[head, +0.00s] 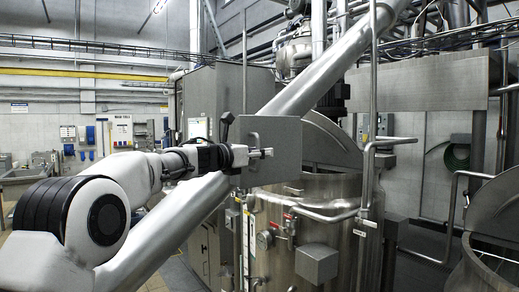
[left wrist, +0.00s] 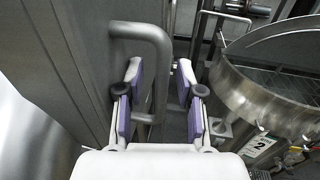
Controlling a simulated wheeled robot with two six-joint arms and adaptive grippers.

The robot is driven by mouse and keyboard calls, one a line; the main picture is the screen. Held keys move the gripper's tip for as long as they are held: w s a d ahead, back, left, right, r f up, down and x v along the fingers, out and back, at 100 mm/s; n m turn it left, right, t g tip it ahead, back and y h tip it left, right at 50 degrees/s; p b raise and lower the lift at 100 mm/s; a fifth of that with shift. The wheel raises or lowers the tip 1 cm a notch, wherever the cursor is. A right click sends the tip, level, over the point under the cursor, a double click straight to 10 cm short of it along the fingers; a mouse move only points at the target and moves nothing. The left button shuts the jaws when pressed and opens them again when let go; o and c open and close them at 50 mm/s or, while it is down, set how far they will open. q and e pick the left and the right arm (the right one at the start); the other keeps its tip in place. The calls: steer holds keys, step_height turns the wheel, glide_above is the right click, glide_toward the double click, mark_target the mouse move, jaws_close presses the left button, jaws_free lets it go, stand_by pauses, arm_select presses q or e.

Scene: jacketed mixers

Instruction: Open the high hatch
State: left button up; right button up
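A flat steel panel (head: 277,133), which looks like the hatch, shows mid-picture in the head view. In the left wrist view a large grey panel (left wrist: 85,60) fills the left side and carries a bent bar handle (left wrist: 161,65). My left gripper (head: 265,153) is in front of the panel in the head view. In the left wrist view its fingers (left wrist: 158,95) are spread, with the upright part of the handle between them; a gap shows beside it, and contact cannot be told. My right gripper is out of view.
A steel mixer (head: 335,190) with a raised curved lid, rails and red-handled valves stands to the right; its rim (left wrist: 250,90) shows in the left wrist view. A thick diagonal pipe (head: 325,70) passes behind my arm. Another vessel (head: 490,255) stands far right.

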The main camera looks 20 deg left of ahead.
arm_select(q)
steer(key=shift+s+a+r, duration=0.15)
steer(key=shift+s, duration=0.2)
steer(key=shift+c, duration=0.8)
steer(key=shift+s+r, duration=0.15)
steer(key=shift+s, duration=0.15)
jaws_close()
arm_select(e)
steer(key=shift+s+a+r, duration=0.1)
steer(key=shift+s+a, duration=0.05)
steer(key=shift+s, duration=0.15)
